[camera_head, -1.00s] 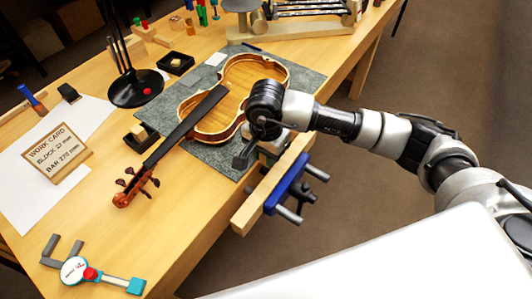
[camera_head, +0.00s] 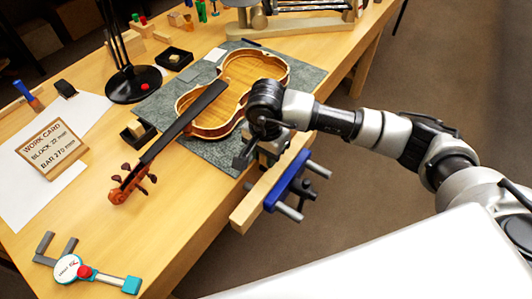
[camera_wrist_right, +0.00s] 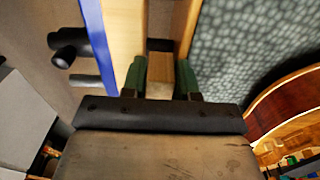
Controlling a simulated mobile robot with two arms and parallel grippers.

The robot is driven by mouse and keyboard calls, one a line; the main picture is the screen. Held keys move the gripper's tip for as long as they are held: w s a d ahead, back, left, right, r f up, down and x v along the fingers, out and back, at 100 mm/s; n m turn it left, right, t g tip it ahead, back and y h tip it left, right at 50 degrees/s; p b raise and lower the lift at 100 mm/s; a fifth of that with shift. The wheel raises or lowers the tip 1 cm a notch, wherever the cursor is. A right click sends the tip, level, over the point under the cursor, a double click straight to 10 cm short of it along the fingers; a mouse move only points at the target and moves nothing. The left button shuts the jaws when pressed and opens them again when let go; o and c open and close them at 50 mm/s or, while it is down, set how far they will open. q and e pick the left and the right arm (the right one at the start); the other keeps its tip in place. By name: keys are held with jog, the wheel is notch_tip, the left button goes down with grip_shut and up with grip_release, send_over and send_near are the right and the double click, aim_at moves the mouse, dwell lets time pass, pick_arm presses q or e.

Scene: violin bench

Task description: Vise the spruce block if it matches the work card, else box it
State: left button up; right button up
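My right gripper (camera_wrist_right: 160,82) points down at the bench vise (camera_head: 288,182), and its green fingers are closed about a pale wood block (camera_wrist_right: 160,88), the spruce block. In the right wrist view the block is in the slot between the vise's wooden front jaw (camera_wrist_right: 127,32) and the bench edge. Any slim gap there is hard to see. In the head view my wrist (camera_head: 265,105) hides the block. The work card (camera_head: 52,148) stands at the left, reading a block size of about 22 mm, digits blurred, and BAR 270 mm. My left gripper is out of view.
An opened violin (camera_head: 212,108) lies on a grey-green mat (camera_head: 305,82) beside the vise. Two small dark boxes, one near the violin neck (camera_head: 128,140) and one farther back (camera_head: 172,65), stand on the bench. A dial caliper (camera_head: 80,268) lies front left, with bare bench around it.

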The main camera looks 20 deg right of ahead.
jog(key=o, duration=0.4)
jog(key=shift+s+d, duration=0.15)
jog(key=shift+s, duration=0.05)
jog(key=shift+w+r, duration=0.15)
jog(key=shift+r, duration=0.05)
